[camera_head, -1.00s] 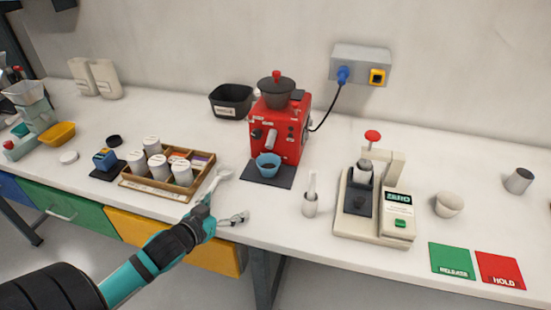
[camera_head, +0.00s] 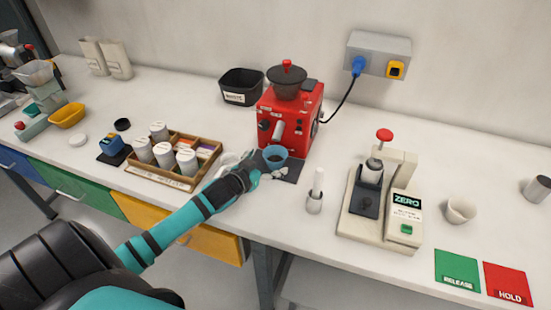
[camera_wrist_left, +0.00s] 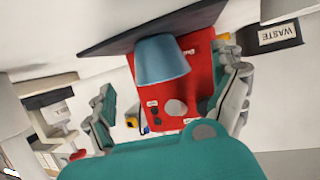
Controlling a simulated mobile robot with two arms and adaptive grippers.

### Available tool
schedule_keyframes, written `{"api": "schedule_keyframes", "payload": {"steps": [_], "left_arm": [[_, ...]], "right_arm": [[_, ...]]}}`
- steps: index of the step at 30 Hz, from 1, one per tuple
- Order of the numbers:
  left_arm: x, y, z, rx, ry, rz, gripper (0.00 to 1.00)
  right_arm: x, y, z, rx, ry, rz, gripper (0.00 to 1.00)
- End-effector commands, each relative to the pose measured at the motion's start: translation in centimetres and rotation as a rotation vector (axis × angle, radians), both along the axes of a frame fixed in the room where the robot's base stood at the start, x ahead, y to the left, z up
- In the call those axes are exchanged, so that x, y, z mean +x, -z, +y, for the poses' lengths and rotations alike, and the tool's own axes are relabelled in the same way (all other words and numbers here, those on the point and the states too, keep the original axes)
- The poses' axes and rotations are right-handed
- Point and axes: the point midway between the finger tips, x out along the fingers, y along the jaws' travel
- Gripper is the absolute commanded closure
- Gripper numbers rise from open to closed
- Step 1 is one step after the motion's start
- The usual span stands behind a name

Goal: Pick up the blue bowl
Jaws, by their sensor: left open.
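The blue bowl (camera_head: 275,153) stands on the dark mat (camera_head: 291,172) in front of the red machine (camera_head: 290,117). In the left wrist view the blue bowl (camera_wrist_left: 161,60) appears between the two spread fingers, with the red machine (camera_wrist_left: 200,72) behind it. My left gripper (camera_head: 257,168) is open and empty at the near left side of the bowl; in the wrist view its fingers (camera_wrist_left: 168,75) show free space on both sides of the bowl. Its hand hides part of the bowl's lower side in the head view. My right gripper is not in view.
A wooden tray (camera_head: 150,178) with several white canisters stands left of my left arm. A black waste bin (camera_head: 240,92) is behind.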

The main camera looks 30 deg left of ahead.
Motion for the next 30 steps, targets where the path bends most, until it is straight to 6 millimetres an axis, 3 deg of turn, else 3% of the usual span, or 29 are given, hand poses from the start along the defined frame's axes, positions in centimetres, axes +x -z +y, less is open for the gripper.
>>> {"api": "schedule_keyframes", "payload": {"steps": [6,15,23,30], "left_arm": [[1.6,0.1,0.0,-0.001,0.0,-0.001,0.04],[5.3,1.2,0.1,0.0,0.0,-0.001,0.04],[5.5,1.5,0.1,0.001,0.001,0.0,0.04],[5.5,1.5,0.1,0.0,0.0,0.0,0.33]], "right_arm": [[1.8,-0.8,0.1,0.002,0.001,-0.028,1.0],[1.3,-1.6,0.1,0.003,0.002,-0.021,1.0],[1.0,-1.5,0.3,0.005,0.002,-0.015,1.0],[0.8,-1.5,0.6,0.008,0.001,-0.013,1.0]]}}
